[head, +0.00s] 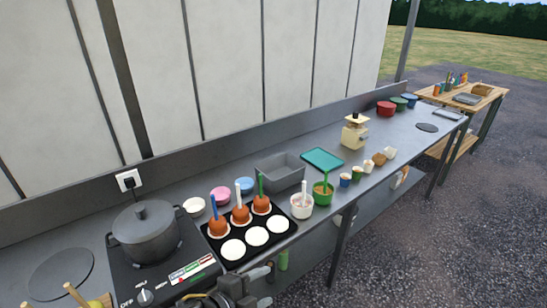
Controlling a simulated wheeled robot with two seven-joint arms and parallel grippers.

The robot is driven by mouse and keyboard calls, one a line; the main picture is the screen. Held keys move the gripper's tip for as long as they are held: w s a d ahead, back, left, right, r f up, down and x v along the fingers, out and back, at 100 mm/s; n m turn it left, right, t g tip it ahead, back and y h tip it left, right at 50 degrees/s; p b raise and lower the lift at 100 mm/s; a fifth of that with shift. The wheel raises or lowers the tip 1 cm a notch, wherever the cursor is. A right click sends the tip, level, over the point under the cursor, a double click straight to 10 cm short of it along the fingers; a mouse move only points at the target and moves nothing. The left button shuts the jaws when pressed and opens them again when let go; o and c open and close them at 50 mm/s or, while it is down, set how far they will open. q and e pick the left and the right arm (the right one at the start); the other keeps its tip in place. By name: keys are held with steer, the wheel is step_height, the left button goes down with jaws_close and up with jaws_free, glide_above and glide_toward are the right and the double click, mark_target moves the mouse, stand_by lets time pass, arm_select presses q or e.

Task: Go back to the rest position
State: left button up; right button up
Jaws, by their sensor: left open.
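My left gripper (266,286) is at the bottom edge of the head view, in front of the counter's front edge. Its two fingers are apart with nothing seen between them. My right gripper is not in view. Just behind the left gripper, a black tray (274,243) lies on the counter. Three brown-red coated apples with blue, white and green sticks stand in its back row, and three white rounds lie in its front row.
A grey lidded pot (146,232) stands on a hob (118,270) at left. Right of the tray are a white cup (301,206), a green cup (322,194) and several small cups. A grey bin (280,176) stands behind. Gravel ground (440,240) in front of the counter is clear.

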arm_select(q)
steer(key=s+a+f+n+g+y, duration=0.35)
steer(key=s+a+f+n, duration=0.35)
steer(key=s+a+n, duration=0.3)
steer(key=s+a+f+n+g+y, duration=0.2)
steer(key=s+a+f+n+y, duration=0.3)
steer(key=s+a+f+n, duration=0.5)
step_height(320, 180, down, 28)
steer(key=a+m+g+b, duration=0.1)
steer(key=a+b, duration=0.1)
steer(key=b, duration=0.1)
steer(key=s+a+f+g+b, duration=0.1)
steer(key=s+a+f, duration=0.1)
steer(key=s+f, duration=1.4)
steer(key=shift+a+f+b, duration=0.3)
steer(key=shift+b, duration=0.1)
